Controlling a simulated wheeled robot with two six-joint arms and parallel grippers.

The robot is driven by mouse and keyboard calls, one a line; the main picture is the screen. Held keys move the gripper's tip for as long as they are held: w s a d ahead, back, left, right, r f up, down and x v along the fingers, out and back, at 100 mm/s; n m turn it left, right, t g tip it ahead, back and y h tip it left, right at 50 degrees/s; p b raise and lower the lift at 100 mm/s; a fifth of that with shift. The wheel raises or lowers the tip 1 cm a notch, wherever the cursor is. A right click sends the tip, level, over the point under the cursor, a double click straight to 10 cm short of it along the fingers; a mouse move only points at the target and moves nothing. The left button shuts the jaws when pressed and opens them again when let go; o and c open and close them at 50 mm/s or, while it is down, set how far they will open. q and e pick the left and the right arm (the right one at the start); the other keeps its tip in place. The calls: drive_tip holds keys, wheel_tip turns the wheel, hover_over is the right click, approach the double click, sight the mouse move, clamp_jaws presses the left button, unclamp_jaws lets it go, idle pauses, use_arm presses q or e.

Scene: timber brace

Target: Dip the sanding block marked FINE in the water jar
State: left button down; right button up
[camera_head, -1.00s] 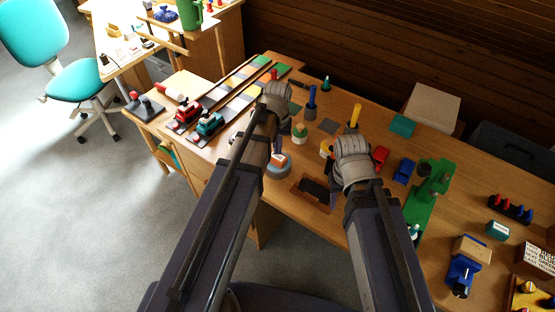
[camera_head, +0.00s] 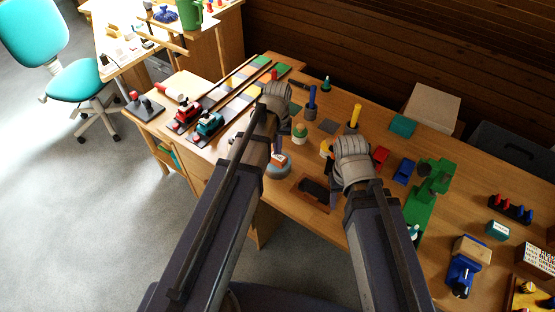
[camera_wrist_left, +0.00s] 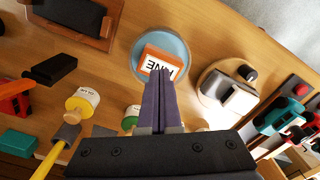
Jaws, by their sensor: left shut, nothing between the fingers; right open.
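The orange sanding block (camera_wrist_left: 161,62) has a white label reading FINE, upside down in the left wrist view. It sits tilted within the rim of the round blue water jar (camera_wrist_left: 178,45); how deep it sits I cannot tell. In the head view the jar (camera_head: 283,171) stands near the table's front edge, partly behind my left arm. My left gripper (camera_wrist_left: 160,74) is shut and empty, its fingertips right at the block's label edge; whether they touch it I cannot tell. My right gripper (camera_head: 333,192) is open beside the brown tray, its fingers mostly hidden by my arm.
A brown wooden tray (camera_head: 301,197) with a dark block lies right of the jar. A round stand with a grey-white object (camera_wrist_left: 228,92) is on its other side. Small pots, a green machine (camera_head: 435,178) and toy-like vehicles crowd the table (camera_head: 300,222).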

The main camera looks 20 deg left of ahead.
sight(278, 157)
use_arm(q)
drive_tip(key=shift+f+b, duration=0.8)
drive_tip(key=shift+f, duration=0.05)
use_arm(e)
drive_tip(key=shift+f, duration=0.8)
use_arm(q)
drive_tip(key=shift+r, duration=0.15)
use_arm(e)
drive_tip(key=shift+r, duration=0.1)
use_arm(q)
wheel_tip(278, 157, up, 7)
drive_tip(key=p, duration=0.7)
use_arm(e)
wheel_tip(278, 157, up, 7)
use_arm(q)
drive_tip(key=shift+d, duration=0.1)
